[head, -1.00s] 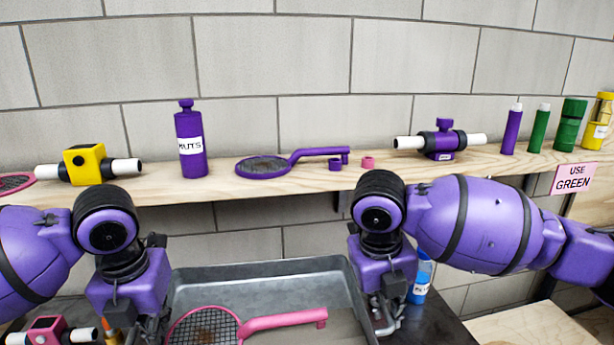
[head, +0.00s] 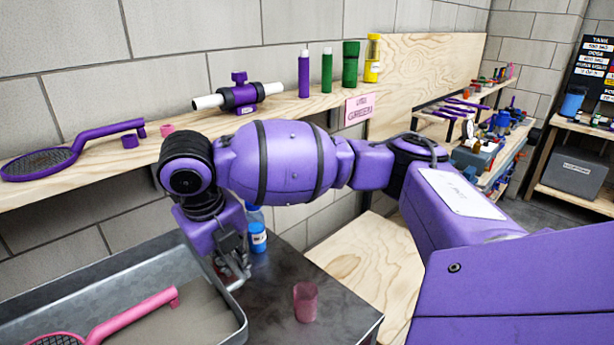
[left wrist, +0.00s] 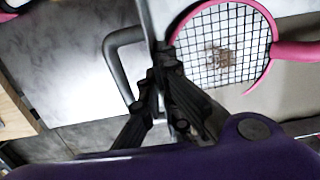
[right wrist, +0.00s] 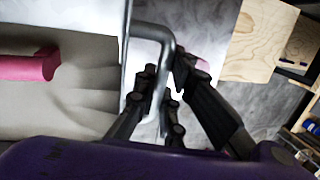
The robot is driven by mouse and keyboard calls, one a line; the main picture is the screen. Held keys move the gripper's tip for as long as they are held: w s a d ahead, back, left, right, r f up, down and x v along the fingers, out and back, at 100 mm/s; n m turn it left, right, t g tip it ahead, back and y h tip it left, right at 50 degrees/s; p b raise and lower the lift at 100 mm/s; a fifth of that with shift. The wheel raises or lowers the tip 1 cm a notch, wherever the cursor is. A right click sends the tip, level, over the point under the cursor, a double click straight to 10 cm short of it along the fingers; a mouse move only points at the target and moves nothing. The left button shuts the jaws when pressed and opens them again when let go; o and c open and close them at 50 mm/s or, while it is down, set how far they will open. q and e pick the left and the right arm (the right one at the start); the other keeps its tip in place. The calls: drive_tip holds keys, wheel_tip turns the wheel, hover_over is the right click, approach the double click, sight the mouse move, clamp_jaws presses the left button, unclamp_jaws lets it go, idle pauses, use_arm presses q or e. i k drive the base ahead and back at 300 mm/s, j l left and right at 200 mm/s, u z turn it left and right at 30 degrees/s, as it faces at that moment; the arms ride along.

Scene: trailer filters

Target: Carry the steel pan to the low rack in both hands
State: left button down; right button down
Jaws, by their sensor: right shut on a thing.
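The steel pan (head: 90,268) is a grey shallow tray at the lower left of the head view. A pink round mesh filter with a handle (head: 135,315) lies in it, with a brown stain on the mesh. My right gripper (head: 232,268) is at the pan's right end. The right wrist view shows its fingers (right wrist: 166,85) shut on the pan's bent handle (right wrist: 165,40). My left gripper is out of the head view. The left wrist view shows its fingers (left wrist: 163,85) closed together at the other end handle (left wrist: 112,60), partly hiding it.
A dark metal bench (head: 330,300) holds a pink cup (head: 305,302) and a blue bottle (head: 258,238) beside the pan. A wooden wall shelf (head: 200,130) with filters and bottles runs behind. Crowded shelving (head: 500,150) and a grey bin (head: 577,178) stand at the far right.

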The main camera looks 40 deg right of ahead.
sight(385, 261)
drive_tip(key=k+l+z, duration=0.15)
drive_tip(key=l, duration=1.1)
drive_tip(key=k+l+z, duration=0.15)
drive_tip(key=l, duration=1.15)
drive_tip(key=k+l+z, duration=0.1)
drive_tip(key=l, duration=1.2)
